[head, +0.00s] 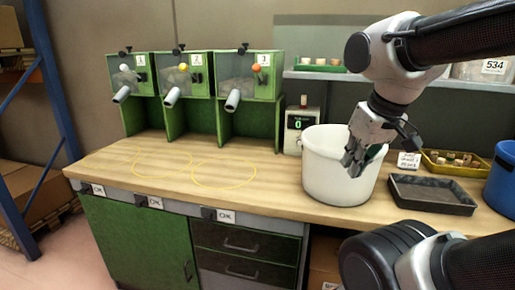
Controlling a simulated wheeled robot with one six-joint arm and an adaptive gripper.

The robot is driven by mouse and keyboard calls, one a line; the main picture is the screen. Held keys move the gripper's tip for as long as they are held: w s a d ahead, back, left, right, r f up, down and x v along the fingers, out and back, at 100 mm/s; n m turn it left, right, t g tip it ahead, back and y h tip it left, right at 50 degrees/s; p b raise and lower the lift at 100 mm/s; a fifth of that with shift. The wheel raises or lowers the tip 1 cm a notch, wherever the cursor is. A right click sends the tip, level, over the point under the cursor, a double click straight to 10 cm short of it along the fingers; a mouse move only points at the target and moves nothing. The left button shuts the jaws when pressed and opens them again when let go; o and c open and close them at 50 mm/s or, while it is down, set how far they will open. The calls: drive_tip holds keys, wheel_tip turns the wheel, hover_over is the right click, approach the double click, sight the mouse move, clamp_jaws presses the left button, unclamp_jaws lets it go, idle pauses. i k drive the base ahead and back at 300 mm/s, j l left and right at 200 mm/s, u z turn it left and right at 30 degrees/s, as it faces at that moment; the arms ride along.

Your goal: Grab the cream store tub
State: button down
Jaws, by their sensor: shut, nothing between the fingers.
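The cream store tub (325,180) is a large, round, cream-white tub standing upright on the wooden bench, right of the middle in the head view. My gripper (353,172) is shut and empty, pointing down. It overlaps the upper right part of the tub in the picture and hides part of the rim there. I cannot tell whether it touches the tub or is over its opening. The tub's inside is mostly hidden.
Green numbered dispensers (195,78) stand at the back left. A counter box (297,128) is behind the tub. A dark tray (432,194), a yellow tray with corks (455,163) and a blue tub (502,182) are right. The bench (150,168) is clear at left.

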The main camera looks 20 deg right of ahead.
sight(325, 179)
drive_tip(key=z, duration=0.8)
drive_tip(key=i+j+u, duration=0.45)
drive_tip(key=i+l, duration=0.1)
